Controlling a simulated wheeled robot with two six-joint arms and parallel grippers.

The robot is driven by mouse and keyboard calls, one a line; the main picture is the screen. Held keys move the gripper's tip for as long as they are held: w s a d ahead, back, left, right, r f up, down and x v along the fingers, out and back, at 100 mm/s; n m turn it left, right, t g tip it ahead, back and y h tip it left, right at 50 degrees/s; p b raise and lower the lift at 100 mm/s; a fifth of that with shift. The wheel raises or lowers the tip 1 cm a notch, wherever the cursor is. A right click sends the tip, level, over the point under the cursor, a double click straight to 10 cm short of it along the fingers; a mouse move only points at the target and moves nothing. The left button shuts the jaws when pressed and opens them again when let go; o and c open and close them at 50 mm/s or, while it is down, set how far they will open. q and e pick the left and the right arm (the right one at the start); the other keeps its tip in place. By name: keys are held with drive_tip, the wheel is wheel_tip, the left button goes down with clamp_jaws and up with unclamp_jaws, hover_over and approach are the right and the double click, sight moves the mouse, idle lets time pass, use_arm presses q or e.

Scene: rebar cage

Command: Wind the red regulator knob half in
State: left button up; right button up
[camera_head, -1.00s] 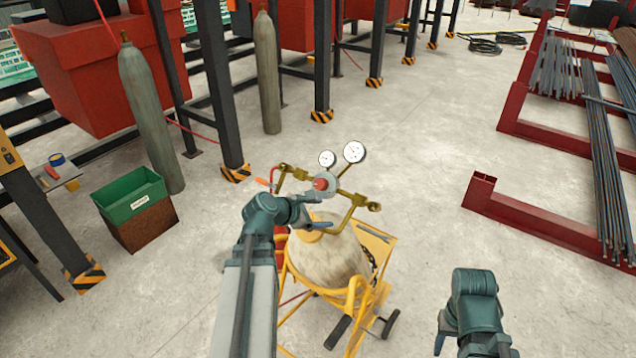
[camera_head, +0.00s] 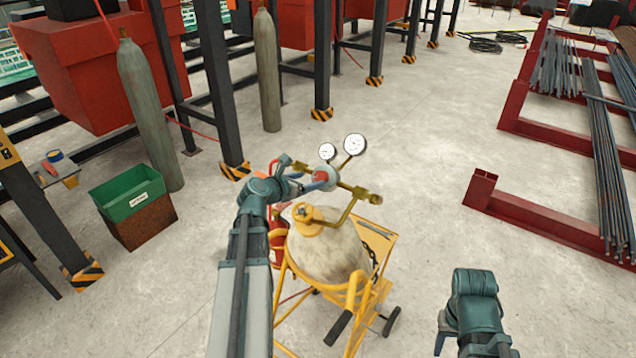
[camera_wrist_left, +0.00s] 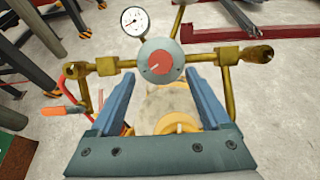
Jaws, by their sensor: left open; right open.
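The red regulator knob (camera_head: 321,176) sits at the centre of a grey round body on the brass regulator, above the cylinder. In the left wrist view the knob (camera_wrist_left: 160,67) faces me, with a pale line across it. My left gripper (camera_head: 312,182) is open at the regulator. In the left wrist view its two blue-grey fingers (camera_wrist_left: 161,75) are spread, with the grey body between and just beyond their tips. I see no finger closed on the knob. My right gripper (camera_head: 445,330) is open and empty at the lower right, far from the regulator.
Two gauges (camera_head: 354,145) stand above the regulator. The cylinder (camera_head: 330,250) stands in a yellow cart (camera_head: 385,262). A red hose with an orange-handled end (camera_wrist_left: 62,109) is at the left.

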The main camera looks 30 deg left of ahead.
sight(319, 176)
use_arm(q)
drive_tip(key=b+x, duration=0.1)
drive_tip(key=x, duration=0.5)
drive_tip(key=shift+b, duration=0.35)
clamp_jaws()
